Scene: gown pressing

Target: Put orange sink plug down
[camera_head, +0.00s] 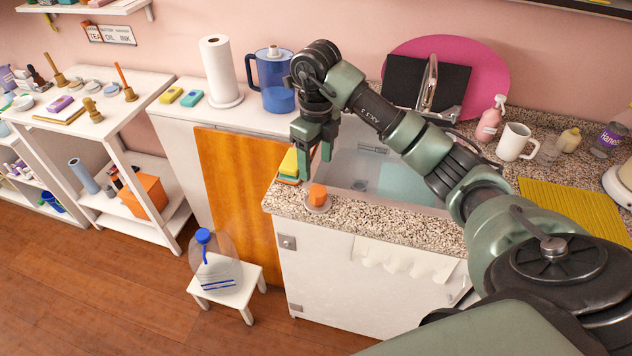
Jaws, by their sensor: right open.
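The orange sink plug (318,194) stands upright on a small round grey base or dish on the granite counter (410,227), at the front left corner beside the sink. My right gripper (317,170) is above it and a little to the left, fingers pointing down, open and empty. A small gap shows between the fingertips and the plug. The sink basin (385,178) lies just behind and to the right, partly hidden by my right arm. My left gripper is not in view.
Stacked yellow and green sponges (289,165) sit close to the left of the gripper. A blue pitcher (272,82) and paper towel roll (220,70) stand behind. A white mug (514,142) and pink spray bottle (490,120) are right of the sink. A water jug (215,262) stands on a low stool.

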